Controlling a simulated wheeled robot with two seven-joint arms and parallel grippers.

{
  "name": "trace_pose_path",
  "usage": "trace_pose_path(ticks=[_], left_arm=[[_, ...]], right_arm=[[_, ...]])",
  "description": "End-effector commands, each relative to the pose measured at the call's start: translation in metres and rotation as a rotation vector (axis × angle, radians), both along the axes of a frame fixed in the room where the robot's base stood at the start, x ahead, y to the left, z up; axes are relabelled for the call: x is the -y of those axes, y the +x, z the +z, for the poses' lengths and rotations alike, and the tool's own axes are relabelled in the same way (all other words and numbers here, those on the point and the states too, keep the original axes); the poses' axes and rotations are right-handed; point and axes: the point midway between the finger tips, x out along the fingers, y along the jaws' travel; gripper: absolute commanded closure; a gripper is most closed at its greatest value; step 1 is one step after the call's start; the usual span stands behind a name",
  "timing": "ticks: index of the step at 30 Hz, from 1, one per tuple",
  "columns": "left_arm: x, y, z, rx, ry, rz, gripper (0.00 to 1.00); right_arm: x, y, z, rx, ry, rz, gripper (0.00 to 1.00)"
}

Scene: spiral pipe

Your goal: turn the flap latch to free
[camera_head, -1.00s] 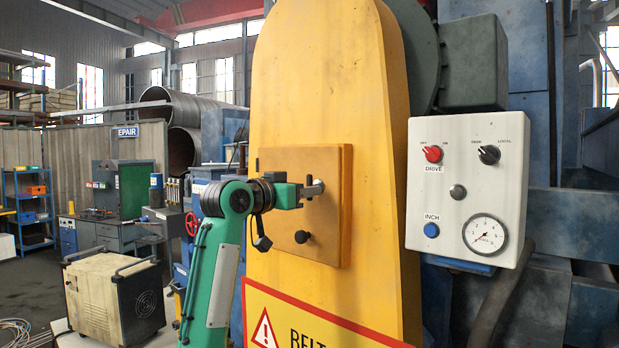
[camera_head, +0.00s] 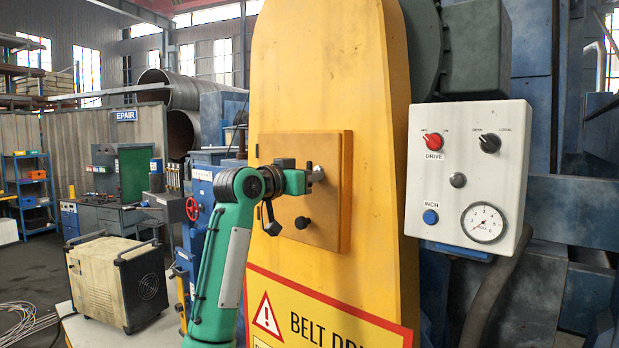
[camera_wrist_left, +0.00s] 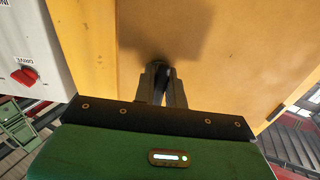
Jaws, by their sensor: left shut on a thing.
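The flap (camera_head: 334,215) is a square yellow-brown plate on the tall yellow belt guard (camera_head: 290,70). Its latch (camera_head: 318,173) is a small grey metal piece near the upper middle of the flap. My left gripper (camera_head: 308,178) reaches it from the left and is shut on it. In the left wrist view the two dark fingers (camera_wrist_left: 161,88) come together at the flap face, and the latch between them is mostly hidden. A black round knob (camera_head: 302,222) sits lower on the flap, clear of the gripper. The flap lies against the guard. My right gripper does not show.
A white control box (camera_head: 468,185) with a red knob, a black knob, a blue button and a gauge stands right of the guard. A warning sign (camera_head: 300,315) is below the flap. A beige wheeled unit (camera_head: 118,283) stands on the left.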

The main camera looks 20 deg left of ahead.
Motion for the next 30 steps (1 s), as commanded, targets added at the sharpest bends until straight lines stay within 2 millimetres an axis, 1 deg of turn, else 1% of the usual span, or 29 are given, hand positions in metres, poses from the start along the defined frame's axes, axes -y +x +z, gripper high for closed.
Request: trace_pose_path(ticks=[5, 11, 21, 30], left_arm=[[-0.001, 0.0, 0.0, 0.019, 0.042, 0.003, 1.0], [-0.002, 0.0, -0.001, 0.067, 0.152, 0.004, 1.0], [-0.003, 0.001, 0.001, 0.194, 0.436, 0.003, 1.0], [-0.004, 0.001, 0.003, 0.31, 0.696, 0.003, 1.0]], right_arm=[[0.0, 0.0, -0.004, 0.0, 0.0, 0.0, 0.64], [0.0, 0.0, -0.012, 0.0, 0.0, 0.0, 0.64], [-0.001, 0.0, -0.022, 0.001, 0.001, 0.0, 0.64], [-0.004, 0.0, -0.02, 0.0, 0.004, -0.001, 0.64]])
